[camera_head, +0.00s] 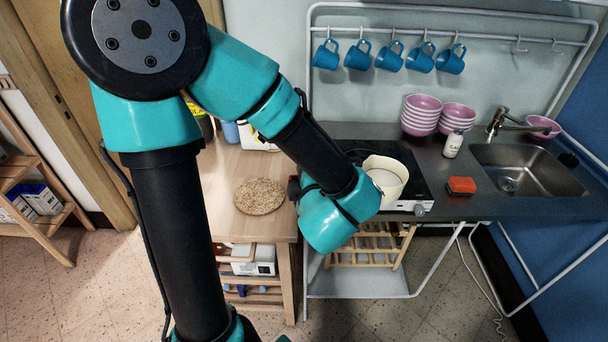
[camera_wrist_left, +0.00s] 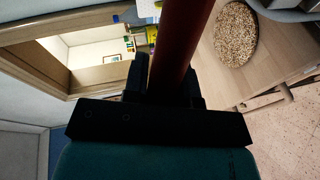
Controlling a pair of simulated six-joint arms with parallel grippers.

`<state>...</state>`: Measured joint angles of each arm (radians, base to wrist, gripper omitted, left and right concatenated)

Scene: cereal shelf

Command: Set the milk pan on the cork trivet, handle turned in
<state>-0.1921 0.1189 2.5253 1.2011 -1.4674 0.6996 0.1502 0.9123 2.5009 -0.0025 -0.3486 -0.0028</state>
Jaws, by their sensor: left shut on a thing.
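The cream milk pan (camera_head: 386,176) is at the hob in the head view, partly hidden by my left arm; I cannot tell whether it rests on the hob or is just above it. My left gripper (camera_wrist_left: 165,84) is shut on a dark red-brown handle (camera_wrist_left: 186,32) in the left wrist view. In the head view my left wrist hides the fingers and the handle. The round speckled cork trivet (camera_head: 259,196) lies bare on the wooden top, left of the pan. It also shows in the left wrist view (camera_wrist_left: 235,34). My right gripper is not in view.
The black hob (camera_head: 412,160) sits on the dark counter, with an orange sponge (camera_head: 461,186), a white bottle (camera_head: 453,144), pink bowls (camera_head: 422,116) and a sink (camera_head: 525,169) to the right. Blue mugs (camera_head: 390,56) hang above. Containers (camera_head: 229,131) stand behind the trivet.

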